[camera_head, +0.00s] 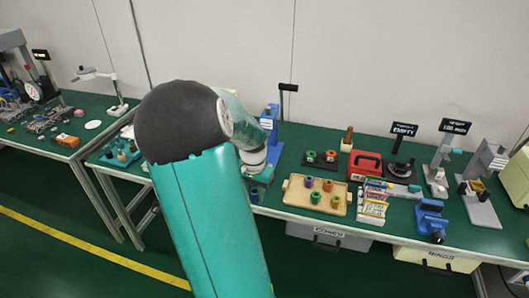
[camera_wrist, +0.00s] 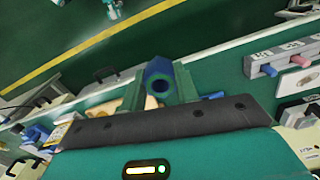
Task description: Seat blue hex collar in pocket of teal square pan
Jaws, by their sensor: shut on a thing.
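A blue collar (camera_wrist: 159,77) with a round dark bore stands between the two fingers of my gripper (camera_wrist: 160,88) in the wrist view. My gripper is shut on it, with a finger on each side. In the head view my gripper (camera_head: 259,184) is over the front part of the green bench, left of the wooden tray, with the blue collar (camera_head: 254,195) showing at its lower end. My arm covers the bench to the left of it. A teal pan (camera_head: 118,153) with several small parts lies on the bench left of my arm; its pocket is not clear.
A wooden tray (camera_head: 296,199) holds purple, orange and green collars. Right of it are a card rack (camera_head: 374,203), a red case (camera_head: 364,166) and a blue vise (camera_head: 431,218). A blue press stand (camera_head: 271,122) rises behind my gripper.

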